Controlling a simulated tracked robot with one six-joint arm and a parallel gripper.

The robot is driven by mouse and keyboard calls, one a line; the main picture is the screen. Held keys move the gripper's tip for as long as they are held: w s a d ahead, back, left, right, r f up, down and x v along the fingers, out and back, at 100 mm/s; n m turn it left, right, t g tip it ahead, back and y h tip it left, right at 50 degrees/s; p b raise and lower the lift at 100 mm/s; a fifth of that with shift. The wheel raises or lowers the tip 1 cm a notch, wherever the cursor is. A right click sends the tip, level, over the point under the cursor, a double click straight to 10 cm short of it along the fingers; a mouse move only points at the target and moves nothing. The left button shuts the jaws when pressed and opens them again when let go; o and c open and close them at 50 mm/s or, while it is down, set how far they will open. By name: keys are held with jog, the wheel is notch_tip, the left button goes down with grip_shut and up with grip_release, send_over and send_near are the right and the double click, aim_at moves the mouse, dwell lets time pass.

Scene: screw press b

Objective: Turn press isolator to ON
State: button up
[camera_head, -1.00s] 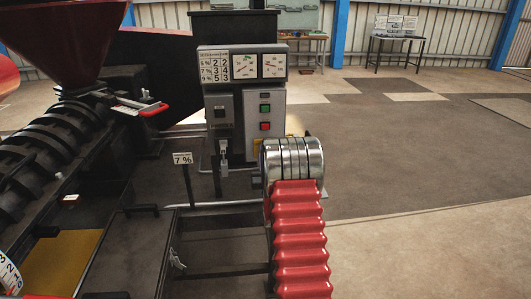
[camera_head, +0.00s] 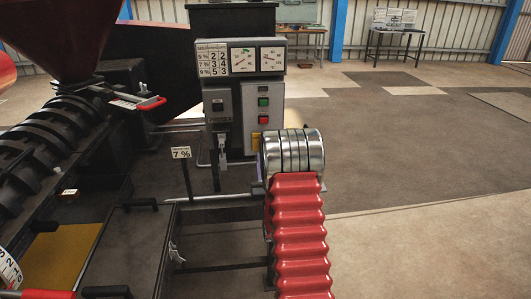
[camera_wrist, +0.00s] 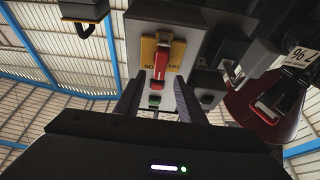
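The press isolator (camera_wrist: 162,55) is a yellow plate with a red handle on the grey control box, upside down in the wrist view. Its lettering is partly hidden by the handle, so I cannot tell its position. In the head view its yellow plate (camera_head: 255,138) shows low on the box, beside my metal wrist. My gripper (camera_wrist: 160,77) is open, its two dark purple fingers apart on either side of the lower part of the box in the wrist view. I see nothing between them touching the fingers. In the head view my arm hides most of the gripper.
The green button (camera_head: 263,102) and red button (camera_head: 264,120) sit above the isolator. A grey box with a lever (camera_head: 221,140) stands to the left. A 7 % sign (camera_head: 181,153) stands on a post further left. Open floor (camera_head: 410,150) lies to the right.

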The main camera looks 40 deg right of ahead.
jog(key=v, duration=0.7)
jog(key=shift+s+a+f, duration=0.1)
jog(key=shift+f, duration=0.1)
dwell(0.4)
notch_tip(320, 180, down, 8)
jog(key=w+d+g+y, duration=0.1)
jog(key=g+y, duration=0.1)
jog(key=g, duration=0.1)
jog(key=s+a+f+g+y, duration=0.4)
jog(key=a+f+g+y, duration=0.25)
jog(key=f, duration=0.35)
jog(key=s+a+r+n+g+y, duration=0.1)
jog(key=s+a+r+n, duration=0.1)
jog(key=s+a+r, duration=0.5)
jog(key=s+a+r+n+g+y, duration=0.1)
jog(key=s+a+r, duration=0.5)
jog(key=a+r, duration=0.6)
jog(key=s+a+r+n+g+y, duration=0.1)
jog(key=s+a+r+n+y, duration=0.1)
jog(key=s+a+r+n, duration=0.2)
jog(key=s+a+r, duration=0.3)
jog(key=a+r, duration=0.3)
jog(key=a, duration=0.3)
jog(key=shift+s+a+r, duration=0.2)
jog(key=shift+s+a, duration=0.15)
jog(key=shift+s, duration=0.05)
